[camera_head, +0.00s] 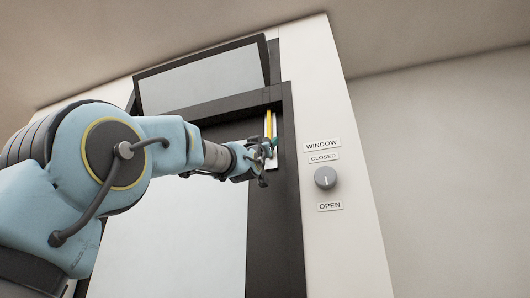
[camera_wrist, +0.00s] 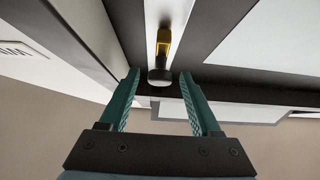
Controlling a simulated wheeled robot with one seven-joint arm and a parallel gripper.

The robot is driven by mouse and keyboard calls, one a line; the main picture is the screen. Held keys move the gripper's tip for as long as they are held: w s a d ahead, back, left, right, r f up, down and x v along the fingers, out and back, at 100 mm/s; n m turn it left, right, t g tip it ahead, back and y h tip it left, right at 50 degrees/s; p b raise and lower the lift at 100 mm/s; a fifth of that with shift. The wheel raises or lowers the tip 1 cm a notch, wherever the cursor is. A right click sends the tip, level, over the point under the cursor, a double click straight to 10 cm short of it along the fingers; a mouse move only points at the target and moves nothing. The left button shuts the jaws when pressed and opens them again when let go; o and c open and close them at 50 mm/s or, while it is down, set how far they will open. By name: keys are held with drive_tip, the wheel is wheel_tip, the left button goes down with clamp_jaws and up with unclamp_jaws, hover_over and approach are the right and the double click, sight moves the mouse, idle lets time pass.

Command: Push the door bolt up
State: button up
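The door bolt (camera_head: 269,122) shows in the head view as a thin yellow rod on a white strip at the upper right of the dark door frame (camera_head: 288,200). In the wrist view the bolt (camera_wrist: 163,45) is yellow with a dark, rounded end with a pale face. My gripper (camera_head: 268,148) is at the lower end of the bolt and hides part of it. In the wrist view my gripper (camera_wrist: 160,76) has its two green fingers apart, with the bolt's dark end centred between the tips. A gap shows on each side; I cannot tell the depth between them.
A grey knob (camera_head: 325,178) sits on the white wall to the right, between labels reading WINDOW, CLOSED and OPEN. A tilted window panel (camera_head: 205,80) stands out above the door. The door's pale pane (camera_head: 215,230) is partly behind my arm.

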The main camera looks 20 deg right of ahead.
clamp_jaws()
idle(1.2)
